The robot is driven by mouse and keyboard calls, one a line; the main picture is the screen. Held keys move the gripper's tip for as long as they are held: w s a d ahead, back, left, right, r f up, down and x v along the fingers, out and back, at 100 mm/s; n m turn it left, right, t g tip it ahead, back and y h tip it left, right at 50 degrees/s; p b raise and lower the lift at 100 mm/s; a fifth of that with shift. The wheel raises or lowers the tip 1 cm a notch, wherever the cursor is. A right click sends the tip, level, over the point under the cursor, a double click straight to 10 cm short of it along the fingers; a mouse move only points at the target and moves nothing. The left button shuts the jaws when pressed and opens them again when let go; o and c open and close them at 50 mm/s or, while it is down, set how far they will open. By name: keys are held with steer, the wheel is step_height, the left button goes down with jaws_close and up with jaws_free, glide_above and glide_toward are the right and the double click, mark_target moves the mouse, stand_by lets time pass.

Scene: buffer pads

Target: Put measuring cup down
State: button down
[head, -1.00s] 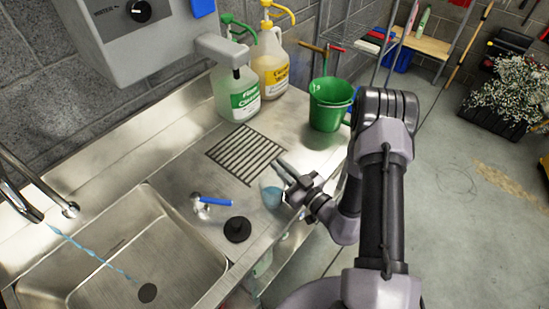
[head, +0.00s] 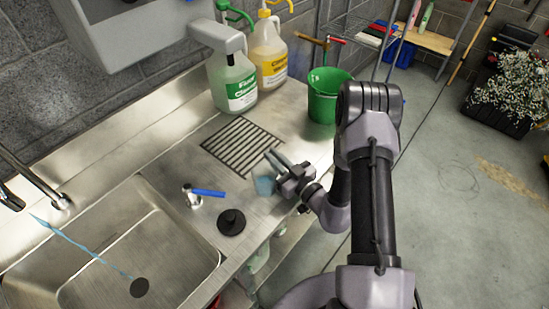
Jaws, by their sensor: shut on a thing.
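The measuring cup (head: 264,186) is small and clear, with bluish contents or tint, in the middle of the head view. My gripper (head: 274,168) is shut on it from the right side. The cup is over or on the steel counter (head: 165,165), just below the drain grate (head: 243,145). I cannot tell whether its base touches the counter. The gripper's fingers partly cover the cup.
A black stopper (head: 231,222) and a blue-handled tool (head: 207,193) lie left of the cup. The sink (head: 125,235) with running water is at lower left. Two jugs, one green-labelled (head: 234,85) and one yellow-labelled (head: 268,55), and a green bucket (head: 323,100) stand behind.

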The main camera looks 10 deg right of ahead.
steer(key=shift+f, duration=0.15)
steer(key=c, duration=1.5)
jaws_free()
